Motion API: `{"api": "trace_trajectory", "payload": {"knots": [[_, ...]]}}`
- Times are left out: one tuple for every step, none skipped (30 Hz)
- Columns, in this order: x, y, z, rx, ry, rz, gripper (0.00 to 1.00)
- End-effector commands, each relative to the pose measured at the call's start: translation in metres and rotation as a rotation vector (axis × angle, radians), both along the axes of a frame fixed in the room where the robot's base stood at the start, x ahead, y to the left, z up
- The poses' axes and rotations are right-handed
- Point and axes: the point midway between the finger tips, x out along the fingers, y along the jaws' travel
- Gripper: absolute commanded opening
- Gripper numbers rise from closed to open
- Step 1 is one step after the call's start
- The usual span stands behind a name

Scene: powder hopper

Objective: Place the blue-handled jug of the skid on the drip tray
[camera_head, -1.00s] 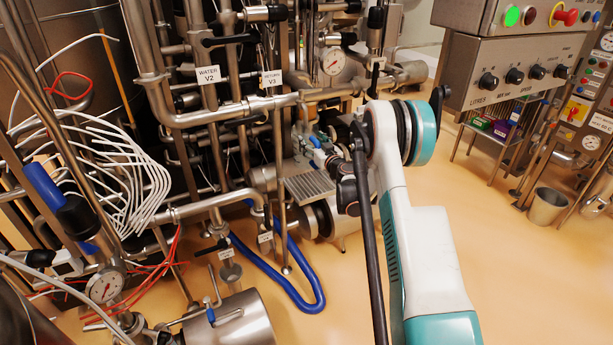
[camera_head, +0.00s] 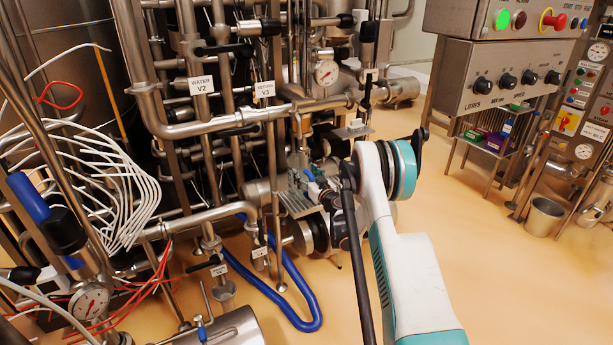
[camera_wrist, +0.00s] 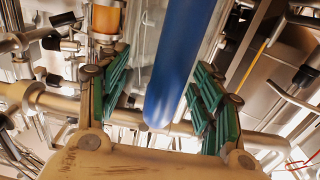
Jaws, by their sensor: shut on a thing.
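My gripper (camera_wrist: 163,80) is shut on the blue handle of the jug (camera_wrist: 182,70) in the wrist view, with green ribbed fingers on both sides of it. A clear, glassy surface shows beside the handle; I cannot tell whether it is the jug's body. In the head view my gripper (camera_head: 302,180) is small and sits among the pipes, over or beside the slotted grey drip tray (camera_head: 296,204). The jug is hard to make out there. I cannot tell whether the jug touches the tray.
Steel pipes and valves of the skid (camera_head: 215,122) crowd the left and back. A blue hose (camera_head: 298,285) loops on the floor in front. A control box (camera_head: 505,75) stands at the right. A small shelf (camera_head: 350,131) is behind my arm.

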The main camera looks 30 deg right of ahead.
Motion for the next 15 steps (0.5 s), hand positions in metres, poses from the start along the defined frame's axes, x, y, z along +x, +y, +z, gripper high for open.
{"api": "trace_trajectory", "payload": {"knots": [[0.0000, 0.0000, -0.0016, 0.000, 0.000, 0.000, 0.12], [-0.0001, 0.0000, -0.0015, 0.000, 0.000, 0.000, 0.64], [-0.0001, 0.0000, -0.0014, 0.000, 0.000, 0.000, 0.74], [-0.0001, 0.0000, -0.0014, 0.000, 0.000, 0.000, 0.80], [-0.0001, 0.0000, -0.0014, 0.000, 0.000, 0.000, 0.81], [0.0000, 0.0000, -0.0014, 0.000, 0.000, 0.000, 0.81], [0.0000, 0.0000, -0.0014, 0.000, 0.000, 0.000, 0.81], [0.0000, 0.0000, -0.0014, 0.000, 0.000, 0.000, 0.81], [0.0000, 0.0000, -0.0013, 0.000, 0.000, 0.000, 0.81], [0.0000, 0.0000, -0.0013, 0.000, 0.000, 0.000, 0.81], [0.0000, 0.0000, -0.0013, 0.000, 0.000, 0.000, 0.81], [0.0000, 0.0000, -0.0013, 0.000, 0.000, 0.000, 0.81], [0.0000, 0.0000, -0.0013, 0.000, 0.000, 0.000, 0.81], [0.0000, 0.0000, -0.0012, 0.000, 0.000, 0.000, 0.81], [0.0000, 0.0000, -0.0006, 0.000, 0.000, 0.000, 0.81]]}}
